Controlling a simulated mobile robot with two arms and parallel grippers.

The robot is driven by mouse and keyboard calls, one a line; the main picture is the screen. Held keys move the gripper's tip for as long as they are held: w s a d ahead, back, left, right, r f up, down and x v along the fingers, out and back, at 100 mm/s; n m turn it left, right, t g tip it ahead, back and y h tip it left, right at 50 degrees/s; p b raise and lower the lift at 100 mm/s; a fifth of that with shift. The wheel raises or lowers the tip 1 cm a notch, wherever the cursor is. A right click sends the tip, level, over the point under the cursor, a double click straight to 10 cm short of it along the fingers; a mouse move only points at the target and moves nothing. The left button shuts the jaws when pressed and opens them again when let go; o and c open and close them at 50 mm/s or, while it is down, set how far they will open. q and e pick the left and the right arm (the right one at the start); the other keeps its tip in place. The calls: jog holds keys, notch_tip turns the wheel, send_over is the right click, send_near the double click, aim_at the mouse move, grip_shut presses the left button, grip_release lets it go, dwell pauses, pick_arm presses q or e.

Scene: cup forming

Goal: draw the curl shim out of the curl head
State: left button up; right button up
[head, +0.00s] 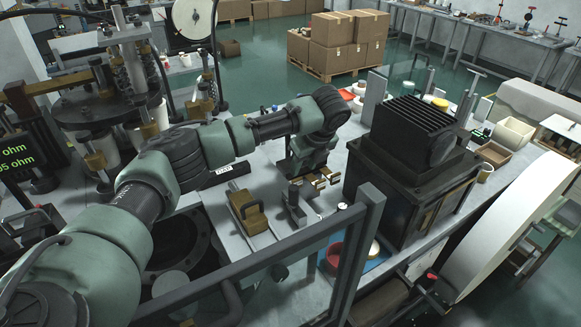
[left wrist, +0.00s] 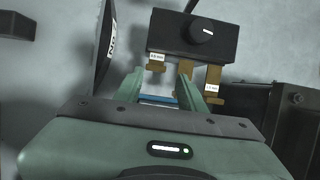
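In the left wrist view, the two green fingers of my left gripper (left wrist: 161,85) stand apart, with nothing visibly held between them. Just beyond the tips is a dark block (left wrist: 165,35) with a round black knob. Brass tabs with small white labels stick out of it: one tab (left wrist: 156,64) by the left fingertip, another (left wrist: 213,82) right of the right finger. I cannot tell which tab is the curl shim, or whether this block is the curl head. In the head view, my left wrist points down near small brass pieces (head: 320,181); its fingertips are hard to make out. My right gripper is not in view.
A black finned machine (head: 410,160) stands close on the right. A brass-handled block (head: 248,212) lies on the grey bench, left of a dark upright bracket (head: 294,205). A dark rail frame (head: 365,245) crosses the front. A columned press (head: 100,95) stands at left.

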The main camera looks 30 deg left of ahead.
aim_at(297, 179)
pick_arm(q)
jog(key=f, duration=0.1)
jog(key=a+f, duration=0.1)
jog(key=f, duration=0.1)
jog(key=shift+s, duration=0.15)
jog(key=x, duration=0.3)
jog(key=shift+f, duration=0.25)
jog(key=shift+w+a+f, duration=0.2)
jog(key=shift+w+f, duration=0.05)
jog(key=shift+f, duration=0.2)
jog(key=shift+c, duration=0.7)
jog(key=c, duration=0.5)
grip_shut()
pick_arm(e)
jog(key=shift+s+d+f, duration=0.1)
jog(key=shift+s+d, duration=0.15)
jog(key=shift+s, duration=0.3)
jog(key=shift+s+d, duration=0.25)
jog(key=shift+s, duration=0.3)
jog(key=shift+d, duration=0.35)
